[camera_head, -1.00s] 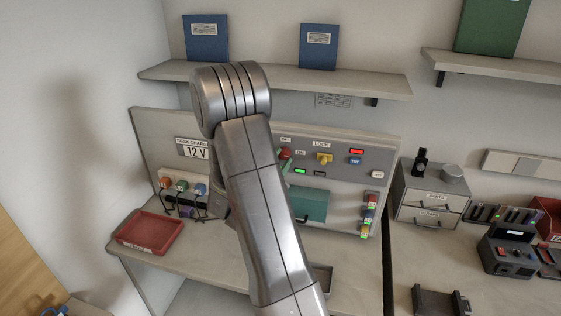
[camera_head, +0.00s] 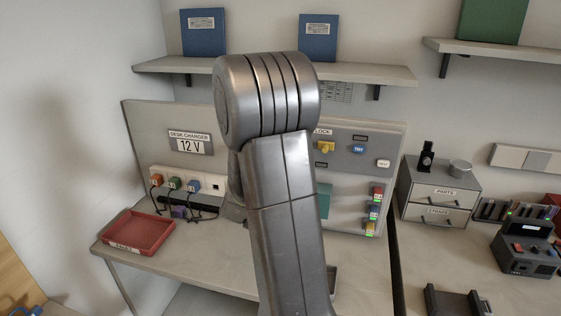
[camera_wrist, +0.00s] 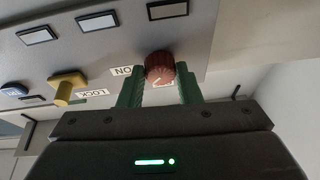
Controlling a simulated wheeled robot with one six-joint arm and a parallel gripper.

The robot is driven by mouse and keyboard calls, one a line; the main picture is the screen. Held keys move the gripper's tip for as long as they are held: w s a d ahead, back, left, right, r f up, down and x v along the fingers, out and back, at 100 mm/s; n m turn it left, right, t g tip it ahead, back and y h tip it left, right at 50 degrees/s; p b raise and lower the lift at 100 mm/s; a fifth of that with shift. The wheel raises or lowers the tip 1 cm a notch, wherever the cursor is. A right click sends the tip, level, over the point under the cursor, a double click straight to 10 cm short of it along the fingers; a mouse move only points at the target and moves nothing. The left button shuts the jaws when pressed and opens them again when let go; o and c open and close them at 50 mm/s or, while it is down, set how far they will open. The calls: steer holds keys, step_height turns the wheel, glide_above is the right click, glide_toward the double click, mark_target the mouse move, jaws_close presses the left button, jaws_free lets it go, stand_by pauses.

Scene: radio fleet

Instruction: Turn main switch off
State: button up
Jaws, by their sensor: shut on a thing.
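The main switch, a round red knob (camera_wrist: 160,66), is on the grey panel in the wrist view. A pale mark shows near its lower edge, and the ON label (camera_wrist: 123,71) is beside it. My gripper (camera_wrist: 160,88) has its two green fingers on either side of the knob, shut on it. In the head view my arm hides the knob and gripper. The panel (camera_head: 350,170) shows to the right of my arm. The panel lamp (camera_head: 360,138) is dark, and the wrist view's lamps (camera_wrist: 97,21) also look unlit.
A yellow lock key (camera_head: 324,148) and a blue button (camera_head: 358,149) are near the switch. Charger plugs (camera_head: 175,183) and a red tray (camera_head: 138,232) are at left. A parts drawer box (camera_head: 438,190) stands at right. A shelf (camera_head: 270,70) runs above.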

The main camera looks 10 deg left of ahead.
steer(key=n+y+b, duration=0.1)
steer(key=n, duration=0.3)
steer(key=n+g+y+b, duration=0.1)
steer(key=n+y, duration=0.1)
steer(key=n, duration=0.2)
steer(key=n+g+y+b, duration=0.1)
steer(key=n+y, duration=0.1)
steer(key=n, duration=0.2)
steer(key=shift+d+r, duration=0.2)
steer(key=shift+d, duration=0.1)
steer(key=shift+n, duration=0.3)
steer(key=o, duration=1)
steer(key=shift+s, duration=0.1)
steer(key=b+v, duration=0.1)
steer(key=v, duration=0.6)
steer(key=b+v, duration=0.1)
steer(key=v, duration=0.5)
steer(key=shift+s+d+r, duration=0.1)
steer(key=shift+s, duration=0.3)
steer(key=shift+w, duration=0.1)
